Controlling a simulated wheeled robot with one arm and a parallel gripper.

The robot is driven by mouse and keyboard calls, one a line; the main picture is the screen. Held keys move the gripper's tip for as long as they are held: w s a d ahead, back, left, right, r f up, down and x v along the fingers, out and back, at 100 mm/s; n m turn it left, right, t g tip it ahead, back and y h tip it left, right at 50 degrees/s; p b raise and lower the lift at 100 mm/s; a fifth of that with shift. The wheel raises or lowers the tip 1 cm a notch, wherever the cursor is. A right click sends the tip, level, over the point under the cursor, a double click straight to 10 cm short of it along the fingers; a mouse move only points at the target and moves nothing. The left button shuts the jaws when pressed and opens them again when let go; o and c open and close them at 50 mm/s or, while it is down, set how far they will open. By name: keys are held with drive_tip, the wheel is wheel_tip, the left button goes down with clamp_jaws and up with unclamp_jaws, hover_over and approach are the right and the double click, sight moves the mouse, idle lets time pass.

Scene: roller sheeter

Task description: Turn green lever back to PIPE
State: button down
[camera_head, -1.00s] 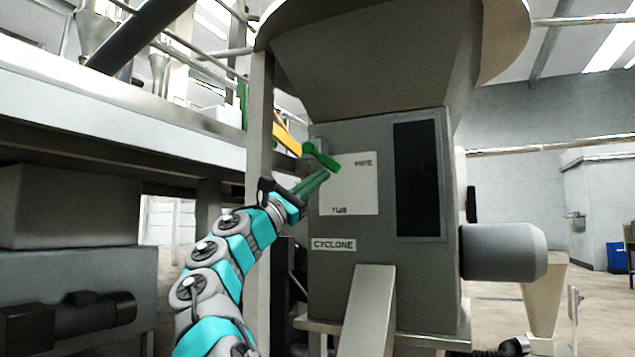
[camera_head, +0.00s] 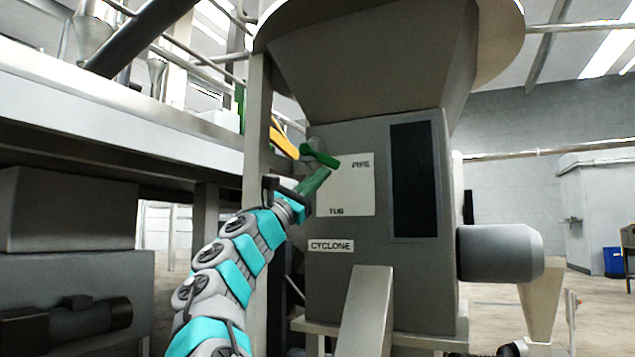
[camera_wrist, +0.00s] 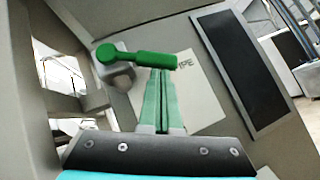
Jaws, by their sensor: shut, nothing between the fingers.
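The green lever (camera_head: 320,156) is on the left side of the grey cyclone machine (camera_head: 345,275), above and beside a white label plate (camera_head: 358,190) reading PIPE at its top and TUB at its bottom. The lever's handle points right, towards the PIPE end; it also shows in the wrist view (camera_wrist: 137,57). My gripper (camera_head: 326,171) is shut and empty, its green fingers pointing up at the lever. In the wrist view the fingertips (camera_wrist: 161,72) sit just below the handle's right part and overlap it in the picture; I cannot tell whether they touch.
A dark panel (camera_head: 414,180) is right of the label plate. A grey post (camera_head: 257,140) stands close to the left of my gripper, with a yellow part (camera_head: 284,141) behind the lever. A grey cylinder (camera_head: 500,252) sticks out at the machine's right. Open floor lies farther right.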

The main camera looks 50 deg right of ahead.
drive_tip(key=shift+s+d+r+n+t+h+b, duration=0.1)
drive_tip(key=shift+s+r+n+t+h+b, duration=0.15)
drive_tip(key=shift+n+t, duration=0.5)
drive_tip(key=shift+s+d+r+n+t+h+b, duration=0.1)
drive_tip(key=shift+s+n+t+b, duration=0.2)
drive_tip(key=shift+n+t, duration=0.45)
drive_tip(key=shift+s+r+n+t+h+b, duration=0.15)
drive_tip(key=shift+s+n+t, duration=0.3)
drive_tip(key=shift+n, duration=0.45)
drive_tip(key=n+t, duration=0.2)
drive_tip(key=t, duration=0.1)
drive_tip(key=shift+s+d+r+n, duration=0.1)
drive_tip(key=shift+r+n, duration=0.3)
drive_tip(key=shift+r+n+t, duration=0.3)
drive_tip(key=shift+n+t, duration=0.35)
drive_tip(key=shift+n, duration=0.15)
drive_tip(key=shift+s+r, duration=0.15)
drive_tip(key=shift+s+d+r, duration=0.1)
drive_tip(key=shift+s+r, duration=0.05)
drive_tip(key=shift+r, duration=0.05)
drive_tip(key=b, duration=0.4)
approach(331, 162)
drive_tip(key=shift+s+d+r, duration=0.2)
drive_tip(key=shift+s+r, duration=0.2)
drive_tip(key=shift+r, duration=0.25)
